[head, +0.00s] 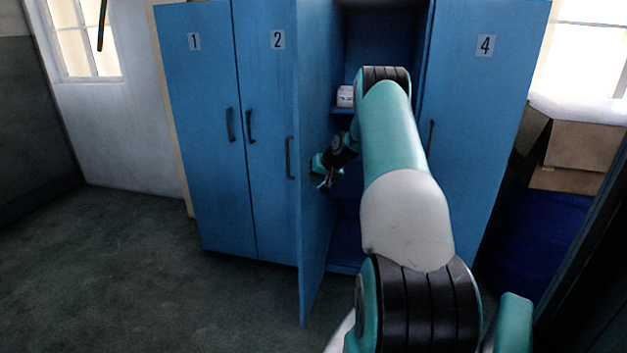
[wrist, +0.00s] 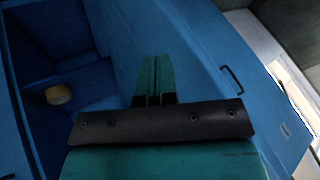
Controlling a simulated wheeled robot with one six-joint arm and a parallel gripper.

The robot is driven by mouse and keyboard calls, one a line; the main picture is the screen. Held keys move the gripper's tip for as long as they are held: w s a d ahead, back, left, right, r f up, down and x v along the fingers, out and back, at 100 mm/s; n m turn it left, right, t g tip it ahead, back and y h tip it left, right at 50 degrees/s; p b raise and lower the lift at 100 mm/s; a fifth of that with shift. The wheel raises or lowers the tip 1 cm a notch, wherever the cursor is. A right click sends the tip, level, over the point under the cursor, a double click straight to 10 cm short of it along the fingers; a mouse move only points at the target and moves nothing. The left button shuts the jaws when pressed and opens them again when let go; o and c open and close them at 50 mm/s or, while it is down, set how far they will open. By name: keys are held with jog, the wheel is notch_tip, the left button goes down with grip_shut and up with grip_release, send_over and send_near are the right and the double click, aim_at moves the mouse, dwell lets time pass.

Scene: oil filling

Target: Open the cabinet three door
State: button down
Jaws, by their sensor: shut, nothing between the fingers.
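The cabinet three door (head: 315,190) stands swung out toward me, hinged on the side of cabinet two, and I see its inner face. Its dark handle (head: 290,157) sticks out on the far left side of its edge. Behind it the cabinet three interior (head: 380,40) is exposed, partly hidden by my arm. My gripper (head: 325,184) is by the inner face of the door, at the cabinet opening; I cannot tell if it touches the door. In the wrist view the gripper's fingers (wrist: 154,80) are together and empty, with blue cabinet surfaces beyond.
Doors one (head: 200,130), two (head: 265,130) and four (head: 480,120) are shut. Cardboard boxes (head: 580,145) and a blue barrel (head: 545,235) stand at right. The floor (head: 120,270) at left is clear.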

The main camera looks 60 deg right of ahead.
jog(key=a+v, duration=0.1)
jog(key=v, duration=1)
jog(key=shift+s+f+b, duration=0.3)
jog(key=shift+s+f, duration=0.1)
jog(key=shift+a, duration=0.2)
jog(key=w+a+r+n+g+y+p, duration=0.1)
jog(key=w+a+r+n, duration=0.2)
jog(key=a, duration=0.8)
jog(key=w+a+r+n+g+y+p, duration=0.15)
jog(key=a+r, duration=0.45)
jog(key=a, duration=0.6)
jog(key=w+a+r+n+y+p, duration=0.1)
jog(key=a+r+n+y, duration=0.2)
jog(key=a, duration=0.8)
jog(key=s+a+r+n+g+p, duration=0.1)
jog(key=s+a+r+n+g, duration=0.25)
jog(key=a, duration=0.75)
jog(key=s+a+r+n+p, duration=0.1)
jog(key=s+a+n, duration=0.2)
jog(key=s+a, duration=0.3)
jog(key=s+a+r+n+g+p, duration=0.1)
jog(key=s+a, duration=0.6)
jog(key=s, duration=0.8)
jog(key=shift+s+r+n+h+p, duration=0.2)
jog(key=shift+r+n+h+p, duration=0.15)
jog(key=shift+n, duration=0.55)
